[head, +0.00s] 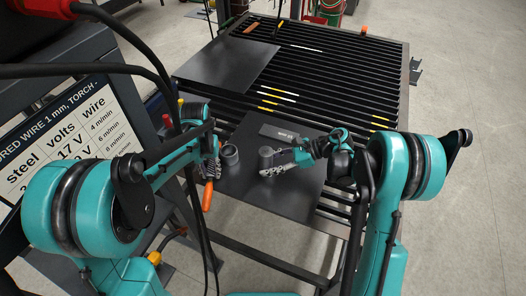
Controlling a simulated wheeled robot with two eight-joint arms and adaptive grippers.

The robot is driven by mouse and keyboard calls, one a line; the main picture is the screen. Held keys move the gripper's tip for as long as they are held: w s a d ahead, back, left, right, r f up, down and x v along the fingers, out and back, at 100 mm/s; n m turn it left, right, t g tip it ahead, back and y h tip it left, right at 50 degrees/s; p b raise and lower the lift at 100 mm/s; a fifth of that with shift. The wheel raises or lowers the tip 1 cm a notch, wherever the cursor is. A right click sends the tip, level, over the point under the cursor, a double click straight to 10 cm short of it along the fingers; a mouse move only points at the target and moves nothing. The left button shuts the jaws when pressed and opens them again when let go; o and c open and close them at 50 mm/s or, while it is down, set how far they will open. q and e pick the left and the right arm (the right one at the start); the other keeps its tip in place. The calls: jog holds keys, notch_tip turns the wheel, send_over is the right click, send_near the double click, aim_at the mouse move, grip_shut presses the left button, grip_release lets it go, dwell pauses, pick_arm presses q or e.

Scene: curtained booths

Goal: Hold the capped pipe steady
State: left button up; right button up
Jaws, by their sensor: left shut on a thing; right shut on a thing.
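A dark grey capped pipe (265,155) stands upright on the dark plate (297,205) at the near end of the slatted table. My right gripper (277,167) reaches in from the right and is shut on the pipe, low on its side. My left gripper (211,168) is at the plate's left edge, shut on a tool with an orange handle (207,196) that points down. The tool's other end is hidden by the gripper. A short open grey pipe or cup (230,155) stands between the two grippers, close beside the left one.
A dark flat bar with small lettering (279,132) lies behind the pipe. A larger dark sheet (228,62) lies on the slats (335,65) further back. A welding machine with a settings chart (66,145) stands at the left, with black cables hanging in front. Floor at right is clear.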

pick_arm(q)
jog(key=shift+r, duration=0.1)
jog(key=shift+s+r, duration=0.15)
jog(key=shift+r, duration=0.15)
jog(key=r, duration=0.2)
jog(key=s+d+r, duration=0.1)
jog(key=shift+r, duration=0.15)
jog(key=s+d+r, duration=0.4)
jog(key=d+r, duration=0.8)
jog(key=d, duration=0.4)
jog(key=w+d+f, duration=0.2)
jog(key=w+f, duration=0.2)
jog(key=f, duration=0.2)
jog(key=shift+t, duration=0.3)
jog(key=shift+s+a+r, duration=0.1)
jog(key=shift+s+a, duration=0.2)
jog(key=shift+s, duration=0.35)
jog(key=shift+s+a+r, duration=0.1)
jog(key=shift+s+a, duration=0.15)
jog(key=shift+s, duration=0.4)
jog(key=shift+s+a, duration=0.3)
jog(key=shift+s, duration=0.35)
jog(key=shift+f, duration=0.55)
